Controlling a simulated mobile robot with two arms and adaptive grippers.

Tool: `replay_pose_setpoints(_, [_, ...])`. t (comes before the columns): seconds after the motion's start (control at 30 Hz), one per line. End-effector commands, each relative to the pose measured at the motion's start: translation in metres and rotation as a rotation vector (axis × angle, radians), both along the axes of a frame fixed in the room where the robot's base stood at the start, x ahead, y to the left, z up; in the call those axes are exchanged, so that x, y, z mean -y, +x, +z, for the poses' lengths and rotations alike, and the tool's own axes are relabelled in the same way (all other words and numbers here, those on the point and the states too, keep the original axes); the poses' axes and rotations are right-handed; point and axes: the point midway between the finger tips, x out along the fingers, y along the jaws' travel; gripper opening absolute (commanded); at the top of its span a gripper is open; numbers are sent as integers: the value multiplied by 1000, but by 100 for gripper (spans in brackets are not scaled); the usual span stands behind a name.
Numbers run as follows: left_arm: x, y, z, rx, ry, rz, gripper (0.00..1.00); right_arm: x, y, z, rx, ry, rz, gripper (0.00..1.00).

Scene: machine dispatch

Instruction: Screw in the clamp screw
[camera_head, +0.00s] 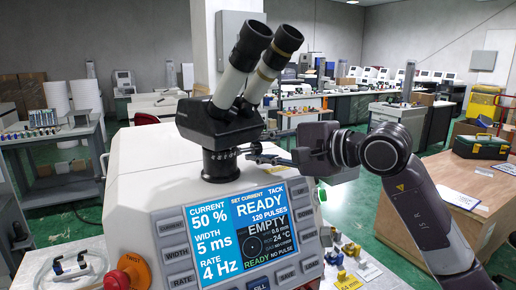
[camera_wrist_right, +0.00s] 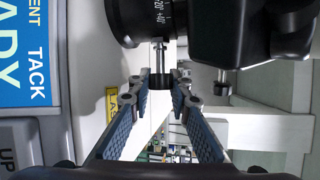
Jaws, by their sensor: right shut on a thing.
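The microscope (camera_head: 228,120) stands on the white machine, with its twin eyepieces tilted up. In the right wrist view its black ring with white scale marks (camera_wrist_right: 155,18) is at the top. The clamp screw (camera_wrist_right: 158,54) shows there as a thin silver shaft below the ring, with a dark knurled head between my fingertips. The shaft's upper end meets the ring; how deep it sits is hidden. My right gripper (camera_head: 260,156) reaches in from the right beside the microscope's neck. In the right wrist view (camera_wrist_right: 164,80) it is shut on the screw's head. My left gripper is not in view.
The machine's front panel has a lit blue screen (camera_head: 260,226) reading READY and EMPTY, close below my right gripper. A second small screw (camera_wrist_right: 222,86) hangs from the dark microscope body, right of my fingers.

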Motion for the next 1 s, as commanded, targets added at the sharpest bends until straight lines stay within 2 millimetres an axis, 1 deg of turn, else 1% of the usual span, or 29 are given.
replay_pose_setpoints(0.17, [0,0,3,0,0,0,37,0,0,2,-11,-5,0,0])
replay_pose_setpoints(0.37, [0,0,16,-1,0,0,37,0,0,6,-76,-33,-1,0])
replay_pose_setpoints(0.8, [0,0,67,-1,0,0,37,1,0,8,-371,-154,-2,0])
replay_pose_setpoints(1.0, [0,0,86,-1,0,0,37,0,0,6,-479,-198,-1,0])
